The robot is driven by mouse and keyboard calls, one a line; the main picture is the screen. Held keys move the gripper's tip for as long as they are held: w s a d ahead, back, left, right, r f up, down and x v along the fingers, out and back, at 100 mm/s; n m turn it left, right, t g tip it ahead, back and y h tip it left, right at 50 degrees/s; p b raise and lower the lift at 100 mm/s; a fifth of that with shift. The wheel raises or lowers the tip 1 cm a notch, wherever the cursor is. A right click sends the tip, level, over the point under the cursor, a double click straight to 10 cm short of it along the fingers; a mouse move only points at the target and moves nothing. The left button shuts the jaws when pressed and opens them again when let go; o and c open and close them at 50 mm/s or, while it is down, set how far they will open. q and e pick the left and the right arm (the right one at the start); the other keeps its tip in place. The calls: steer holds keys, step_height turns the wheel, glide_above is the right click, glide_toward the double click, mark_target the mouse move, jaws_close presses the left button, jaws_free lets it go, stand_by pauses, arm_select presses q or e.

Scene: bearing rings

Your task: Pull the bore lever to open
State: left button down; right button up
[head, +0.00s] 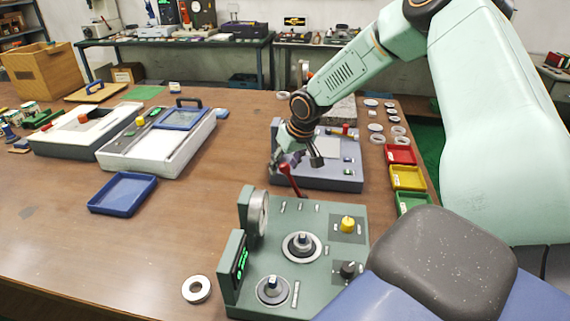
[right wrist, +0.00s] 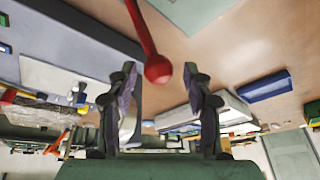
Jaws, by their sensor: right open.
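The red lever (head: 290,179) rises from the back of the green gauge station (head: 320,222) and leans, with its ball knob at the top. My right gripper (head: 298,163) is above and just behind the station, with its fingers close to the knob in the head view. In the right wrist view, the red ball knob (right wrist: 158,70) and its rod show between the two spread fingers of my right gripper (right wrist: 165,82). The fingers are open and appear apart from the knob. My left gripper is not in view.
A grey-blue station (head: 335,182) stands just behind the right gripper. Red, yellow (head: 407,177) and green bins line the right side, with rings behind. A blue tray (head: 122,194) and a loose ring (head: 196,289) lie left. The table between them is clear.

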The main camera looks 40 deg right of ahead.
steer(key=shift+s+d, duration=0.15)
steer(key=shift+s, duration=0.05)
steer(key=c, duration=0.6)
steer(key=shift+w, duration=0.1)
jaws_close()
